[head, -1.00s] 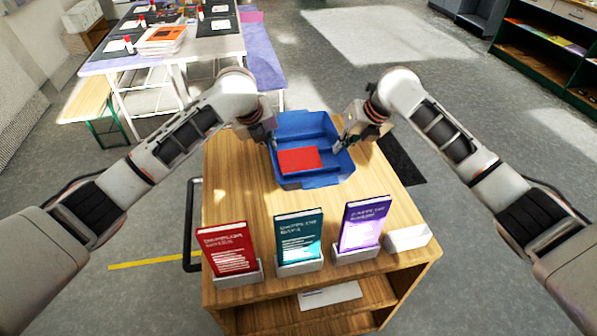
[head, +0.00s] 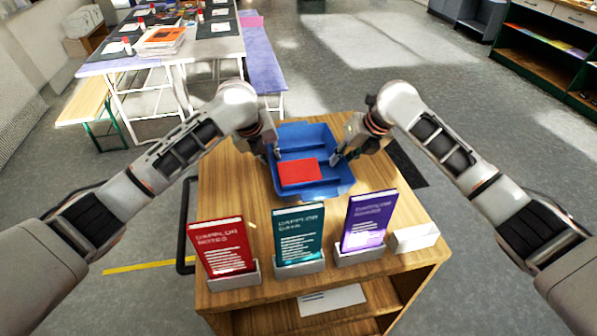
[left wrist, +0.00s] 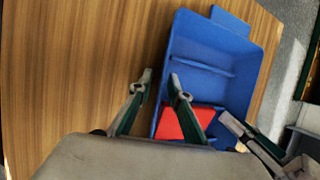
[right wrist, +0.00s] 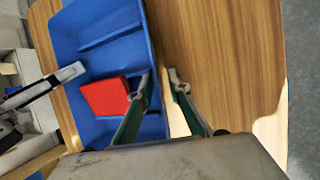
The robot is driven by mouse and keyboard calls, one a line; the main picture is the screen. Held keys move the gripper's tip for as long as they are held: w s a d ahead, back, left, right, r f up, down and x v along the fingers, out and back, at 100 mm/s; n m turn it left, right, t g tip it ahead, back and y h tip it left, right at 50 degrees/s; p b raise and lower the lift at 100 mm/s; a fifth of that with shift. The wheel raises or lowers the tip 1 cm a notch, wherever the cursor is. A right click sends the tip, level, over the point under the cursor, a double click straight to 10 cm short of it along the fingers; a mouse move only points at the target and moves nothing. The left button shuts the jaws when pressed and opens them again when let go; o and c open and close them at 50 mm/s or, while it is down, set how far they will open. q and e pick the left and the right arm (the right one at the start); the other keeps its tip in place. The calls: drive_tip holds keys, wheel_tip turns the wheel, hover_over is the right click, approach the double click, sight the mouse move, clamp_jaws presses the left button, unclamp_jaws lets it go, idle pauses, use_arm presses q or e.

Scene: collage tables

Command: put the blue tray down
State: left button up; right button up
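The blue tray (head: 345,186), with a divider inside, is over the far part of the wooden cart top (head: 238,190). It looks level; I cannot tell for sure that its base touches the wood. A red book (head: 299,171) lies in it. My left gripper (head: 276,150) is at the tray's left wall, my right gripper (head: 338,155) at its right wall. In the left wrist view (left wrist: 160,76) and right wrist view (right wrist: 160,74), one finger is inside the rim and one outside, partly apart, with wood showing between them.
A red book (head: 221,248), a teal one (head: 298,235) and a purple one (head: 367,221) stand in holders along the cart's near edge, beside an empty white holder (head: 415,237). Bare wood lies left of the tray. A table with a bench (head: 262,62) stands behind.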

use_arm(q)
drive_tip(key=shift+d+r, duration=0.1)
drive_tip(key=shift+r, duration=0.05)
use_arm(e)
drive_tip(key=shift+a+r, duration=0.1)
drive_tip(key=shift+r, duration=0.1)
use_arm(q)
drive_tip(key=v, duration=1.2)
use_arm(e)
drive_tip(key=v, duration=1.2)
drive_tip(key=shift+s, duration=0.1)
